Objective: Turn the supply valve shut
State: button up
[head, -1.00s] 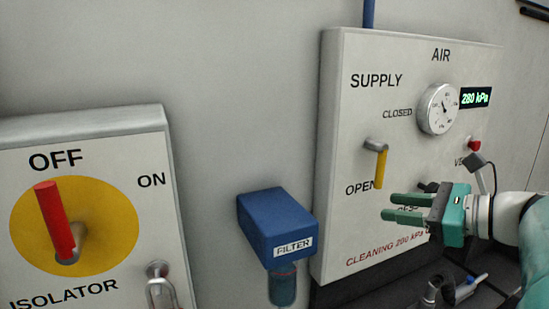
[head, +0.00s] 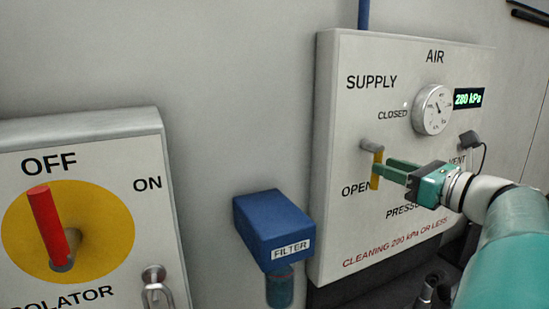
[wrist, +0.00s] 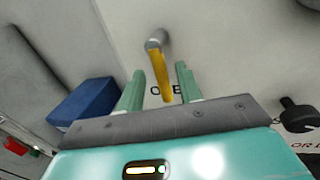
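The supply valve has a yellow lever (head: 377,178) on a grey pivot at the left of the AIR panel (head: 335,100). The lever points down toward the OPEN label. CLOSED is printed above and to the right of the pivot. My gripper (head: 388,170) is at the lever, with its green fingers pointing left. In the wrist view the yellow lever (wrist: 161,75) hangs from its pivot into the space between the two parted fingers (wrist: 160,88). The fingers stand apart with visible gaps beside the lever, so it is not clamped.
The gauge (head: 433,109) and a display (head: 468,98) reading 280 kPa are right of the valve. A blue filter (head: 272,225) sits left of the panel. The isolator's red handle (head: 48,222) is far left, by OFF. A black knob (wrist: 298,115) shows in the wrist view.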

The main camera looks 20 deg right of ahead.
jog(key=shift+x, duration=1.85)
jog(key=shift+c, duration=0.2)
grip_shut()
